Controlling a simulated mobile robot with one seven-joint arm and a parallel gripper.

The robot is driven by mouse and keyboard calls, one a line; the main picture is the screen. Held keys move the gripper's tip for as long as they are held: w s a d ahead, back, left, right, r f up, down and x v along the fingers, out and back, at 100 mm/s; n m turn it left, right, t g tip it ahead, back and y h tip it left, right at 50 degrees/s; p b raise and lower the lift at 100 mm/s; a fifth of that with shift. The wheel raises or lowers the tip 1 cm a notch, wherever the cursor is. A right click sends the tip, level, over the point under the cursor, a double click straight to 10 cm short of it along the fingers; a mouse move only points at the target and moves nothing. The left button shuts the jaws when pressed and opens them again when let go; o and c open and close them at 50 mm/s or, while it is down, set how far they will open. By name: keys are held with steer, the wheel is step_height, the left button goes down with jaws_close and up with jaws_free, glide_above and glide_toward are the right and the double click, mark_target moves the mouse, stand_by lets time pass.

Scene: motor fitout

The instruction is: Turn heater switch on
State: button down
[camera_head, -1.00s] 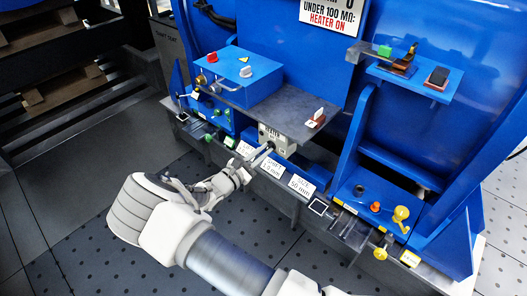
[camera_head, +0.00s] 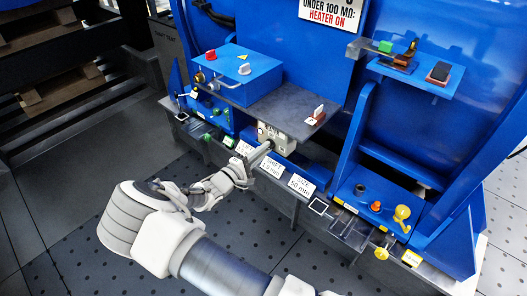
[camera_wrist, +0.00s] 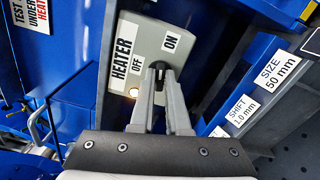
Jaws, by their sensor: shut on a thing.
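The heater switch box (camera_head: 284,143) is a small grey box under the edge of a dark shelf on the blue machine. In the wrist view its face (camera_wrist: 150,35) carries the labels HEATER, OFF and ON. A small black switch lever (camera_wrist: 159,68) stands below the labels. My gripper (camera_wrist: 161,80) is shut on this lever, with one finger on each side. A small warm light (camera_wrist: 134,92) glows beside the left finger. In the head view my gripper (camera_head: 265,148) reaches the box front, and the lever is hidden. I cannot tell which label the lever points to.
A blue box with a red knob (camera_head: 211,55) sits on the dark shelf (camera_head: 300,100) above. A red-and-white switch (camera_head: 318,113) stands at the shelf's right end. SHIFT (camera_head: 273,166) and SIZE (camera_head: 301,184) labels line the front ledge. Open floor lies in front.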

steer(key=shift+f+m, duration=0.1)
steer(key=shift+m, duration=1)
steer(key=c, duration=0.9)
jaws_free()
steer(key=p+v, duration=0.2)
steer(key=v, duration=1.5)
steer(key=shift+s+a, duration=0.2)
